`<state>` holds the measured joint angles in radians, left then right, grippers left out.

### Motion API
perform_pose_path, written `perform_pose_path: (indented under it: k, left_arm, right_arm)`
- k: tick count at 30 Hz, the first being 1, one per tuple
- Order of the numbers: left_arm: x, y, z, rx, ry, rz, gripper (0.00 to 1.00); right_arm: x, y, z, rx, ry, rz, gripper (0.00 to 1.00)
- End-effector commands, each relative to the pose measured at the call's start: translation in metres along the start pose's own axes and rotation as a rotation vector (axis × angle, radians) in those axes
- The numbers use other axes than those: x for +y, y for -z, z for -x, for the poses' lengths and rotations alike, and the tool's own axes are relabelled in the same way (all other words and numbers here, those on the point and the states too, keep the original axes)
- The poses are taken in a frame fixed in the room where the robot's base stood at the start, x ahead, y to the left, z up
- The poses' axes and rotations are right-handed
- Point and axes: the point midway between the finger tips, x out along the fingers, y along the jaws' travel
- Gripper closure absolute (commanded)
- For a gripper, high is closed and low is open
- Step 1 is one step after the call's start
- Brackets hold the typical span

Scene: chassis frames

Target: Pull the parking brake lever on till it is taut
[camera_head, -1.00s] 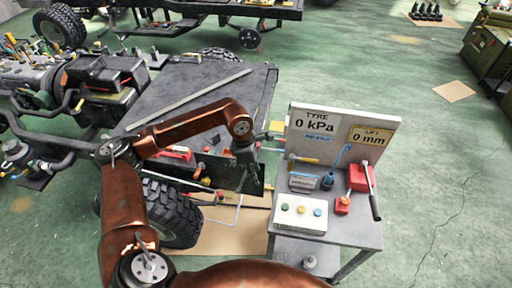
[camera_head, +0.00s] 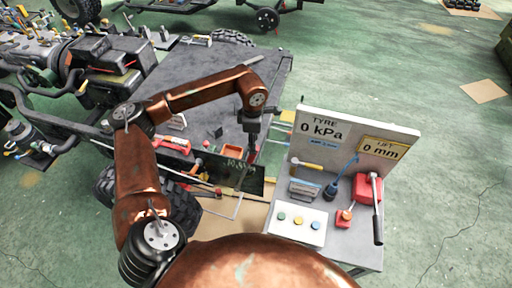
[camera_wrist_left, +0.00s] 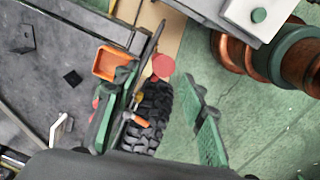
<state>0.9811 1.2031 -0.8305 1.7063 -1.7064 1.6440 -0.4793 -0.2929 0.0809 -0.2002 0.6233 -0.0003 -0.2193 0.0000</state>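My left gripper (camera_head: 252,140) points down at the corner of the dark chassis deck, in front of the upright dark side panel (camera_head: 228,172). In the left wrist view its two green-padded fingers (camera_wrist_left: 160,76) are wide apart. A round red knob (camera_wrist_left: 163,66) shows between the fingertips, apart from both; it looks like the top of the brake lever, whose shaft I cannot make out. In the head view a red piece (camera_head: 252,157) shows just below the gripper, partly hidden by it. My right gripper is not in view.
An orange tray (camera_head: 231,149) lies on the deck beside the gripper; a red-handled tool (camera_head: 174,143) lies farther left. A tyre (camera_wrist_left: 152,112) is below. A grey cart with gauge board (camera_head: 355,140), buttons and a red jack (camera_head: 366,190) stands at right.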

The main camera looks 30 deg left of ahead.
Motion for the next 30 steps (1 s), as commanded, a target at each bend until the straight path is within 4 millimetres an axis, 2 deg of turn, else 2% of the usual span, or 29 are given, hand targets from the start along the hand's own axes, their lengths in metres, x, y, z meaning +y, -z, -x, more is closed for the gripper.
perform_pose_path:
  k: [7,12,18,23,30]
  left_arm:
    - [-0.001,-0.002,-0.04,0.0,0.003,-0.003,0.61]
    - [-0.001,-0.001,-0.059,0.0,0.001,-0.001,0.61]
    - [0.0,0.0,-0.066,-0.002,0.0,0.0,0.61]
    - [0.0,0.0,-0.066,-0.001,0.0,0.001,0.61]
    - [0.0,0.0,-0.066,-0.001,0.0,0.001,0.76]
  right_arm:
    - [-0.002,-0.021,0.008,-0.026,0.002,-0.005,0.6]
    - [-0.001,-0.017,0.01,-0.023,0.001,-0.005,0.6]
    - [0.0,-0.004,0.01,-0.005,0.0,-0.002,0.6]
    - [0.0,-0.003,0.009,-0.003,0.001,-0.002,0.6]
    - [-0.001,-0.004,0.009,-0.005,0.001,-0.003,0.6]
